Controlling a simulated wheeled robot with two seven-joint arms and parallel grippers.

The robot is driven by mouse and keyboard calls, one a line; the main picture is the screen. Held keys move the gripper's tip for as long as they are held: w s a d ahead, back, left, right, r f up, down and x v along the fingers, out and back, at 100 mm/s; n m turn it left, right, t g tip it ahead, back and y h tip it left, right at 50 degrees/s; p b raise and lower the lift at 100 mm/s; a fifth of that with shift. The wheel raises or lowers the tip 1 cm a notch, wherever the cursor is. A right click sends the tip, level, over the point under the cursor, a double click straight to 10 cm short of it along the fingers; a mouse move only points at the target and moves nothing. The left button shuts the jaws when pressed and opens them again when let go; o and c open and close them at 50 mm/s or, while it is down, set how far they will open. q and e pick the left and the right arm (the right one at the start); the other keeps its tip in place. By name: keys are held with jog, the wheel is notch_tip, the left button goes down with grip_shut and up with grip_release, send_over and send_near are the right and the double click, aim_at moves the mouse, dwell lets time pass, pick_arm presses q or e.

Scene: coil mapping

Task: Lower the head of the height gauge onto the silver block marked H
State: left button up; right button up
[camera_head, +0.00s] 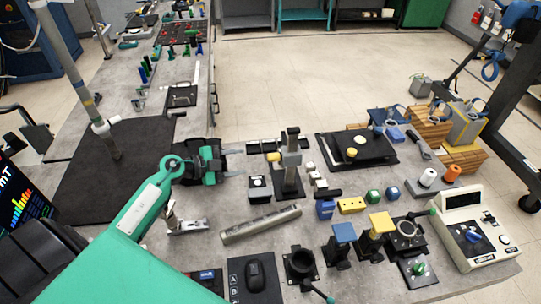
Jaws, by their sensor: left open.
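The height gauge (291,160) appears to be the upright black column with a grey head, standing on a dark base right of the middle of the table. My right gripper is not in view.
A long grey bar (261,224) lies in front of the gauge. A small black-and-white box (258,188) stands left of its base. A black tray (357,148) lies behind to the right. Blue and yellow blocks crowd the front right. A dark mat (110,190) lies at left.

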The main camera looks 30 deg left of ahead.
aim_at(271, 158)
pick_arm(q)
jog(key=b+x, duration=0.5)
jog(key=x, duration=0.6)
jog(key=shift+w+d+f+b, duration=0.1)
jog(key=shift+w+f+b, duration=0.15)
jog(key=shift+b, duration=0.1)
jog(key=shift+w+d, duration=0.2)
jog(key=shift+w, duration=0.05)
jog(key=shift+w+d, duration=0.1)
jog(key=shift+w, duration=0.05)
